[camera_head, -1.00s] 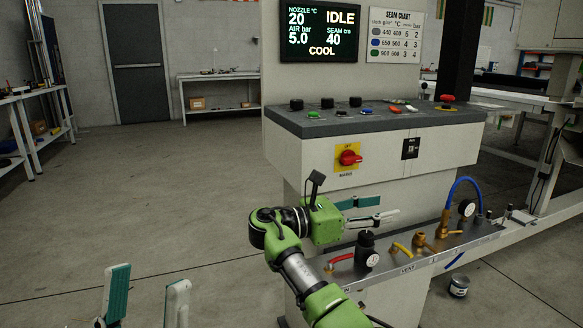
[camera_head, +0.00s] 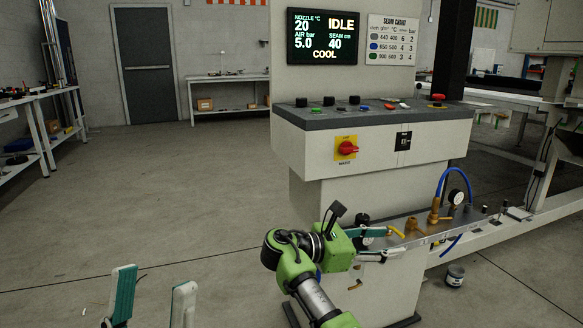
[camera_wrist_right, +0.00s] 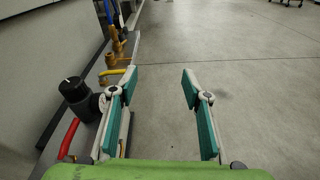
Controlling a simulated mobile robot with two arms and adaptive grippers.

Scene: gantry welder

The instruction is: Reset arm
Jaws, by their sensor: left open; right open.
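My right arm, green and grey, reaches in from the bottom of the head view. Its gripper (camera_head: 372,257) is open and empty, low in front of the machine, beside the valve shelf. In the right wrist view the two teal-padded fingers (camera_wrist_right: 161,105) are spread wide with bare floor between them. The left finger overlaps the edge of the valve shelf in that view; whether it touches cannot be told. My left gripper (camera_head: 151,305) shows its two fingertips at the bottom left of the head view, apart with only floor between them.
The machine console (camera_head: 370,150) carries a red rotary switch (camera_head: 347,148) and a screen (camera_head: 327,36) reading IDLE and COOL. The valve shelf (camera_head: 480,228) holds a gauge, brass fittings and a blue hose. A small can (camera_head: 455,275) stands on the floor. The floor at left is clear.

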